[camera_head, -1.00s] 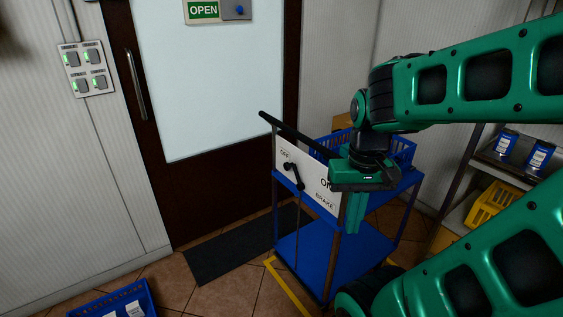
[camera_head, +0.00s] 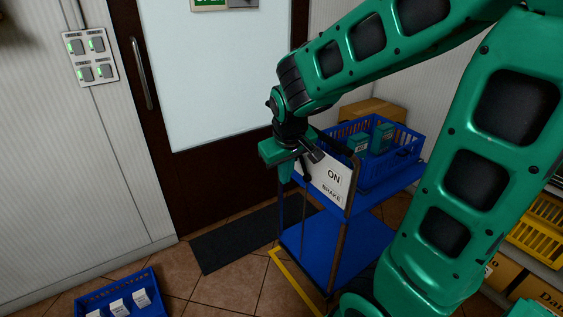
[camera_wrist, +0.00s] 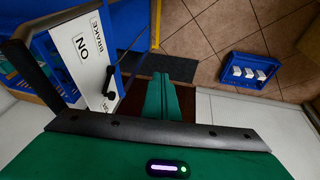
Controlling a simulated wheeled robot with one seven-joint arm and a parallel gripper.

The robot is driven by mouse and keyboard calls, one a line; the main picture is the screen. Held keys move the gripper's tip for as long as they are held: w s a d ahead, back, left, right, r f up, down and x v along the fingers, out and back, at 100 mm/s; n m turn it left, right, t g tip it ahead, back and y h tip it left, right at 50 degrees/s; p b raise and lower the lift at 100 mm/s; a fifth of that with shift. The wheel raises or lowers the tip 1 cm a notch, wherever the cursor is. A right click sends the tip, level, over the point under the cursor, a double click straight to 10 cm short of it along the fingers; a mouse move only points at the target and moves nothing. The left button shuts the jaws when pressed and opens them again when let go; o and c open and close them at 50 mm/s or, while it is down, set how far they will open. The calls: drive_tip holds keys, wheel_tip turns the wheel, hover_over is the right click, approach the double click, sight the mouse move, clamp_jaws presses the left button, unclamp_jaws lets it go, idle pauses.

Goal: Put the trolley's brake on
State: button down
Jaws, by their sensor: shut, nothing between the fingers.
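The blue trolley (camera_head: 345,248) stands in front of the door with a white brake panel (camera_head: 328,180) at its handle end. The words ON and BRAKE show on the panel; the OFF end is hidden behind my gripper. The black brake lever (camera_wrist: 110,82) shows in the wrist view at the OFF side of the panel, away from ON. It is mostly covered by my gripper in the head view. My gripper (camera_head: 285,176) is shut and empty at the panel's left end. In the wrist view its fingers (camera_wrist: 163,98) appear beside the lever, with a gap between them.
A blue basket (camera_head: 400,165) with boxes sits on the trolley's top. A blue crate (camera_head: 82,308) with white packets lies on the floor at lower left. A dark mat (camera_head: 240,243) lies before the door (camera_head: 215,90). Shelves with yellow crates (camera_head: 540,230) stand at right.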

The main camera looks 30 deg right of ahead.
drive_tip(key=w+d+f+n+h, duration=0.25)
drive_tip(key=w+f+h, duration=0.2)
drive_tip(key=w, duration=0.25)
drive_tip(key=w+d+f+n+h, duration=0.1)
drive_tip(key=w+d+f+h, duration=0.25)
drive_tip(key=w+f, duration=0.3)
drive_tip(key=w+f+n+t+h, duration=0.1)
drive_tip(key=w+n+t+h, duration=0.1)
drive_tip(key=w, duration=0.2)
drive_tip(key=w+a+f+n+t+h, duration=0.1)
drive_tip(key=w+n+t+h, duration=0.1)
drive_tip(key=w, duration=0.3)
drive_tip(key=shift+f+n+h, duration=0.25)
drive_tip(key=shift+n+h, duration=0.05)
drive_tip(key=shift+n, duration=0.55)
drive_tip(key=x, duration=1)
drive_tip(key=shift+s+d+r, duration=0.1)
drive_tip(key=shift+s+r, duration=0.1)
drive_tip(key=shift+s, duration=0.45)
drive_tip(key=shift+s+d+r, duration=0.1)
drive_tip(key=shift+s+r, duration=0.15)
drive_tip(key=shift+s, duration=0.35)
drive_tip(key=shift+s+d+r, duration=0.1)
drive_tip(key=shift+s+r, duration=0.1)
drive_tip(key=shift+s, duration=0.45)
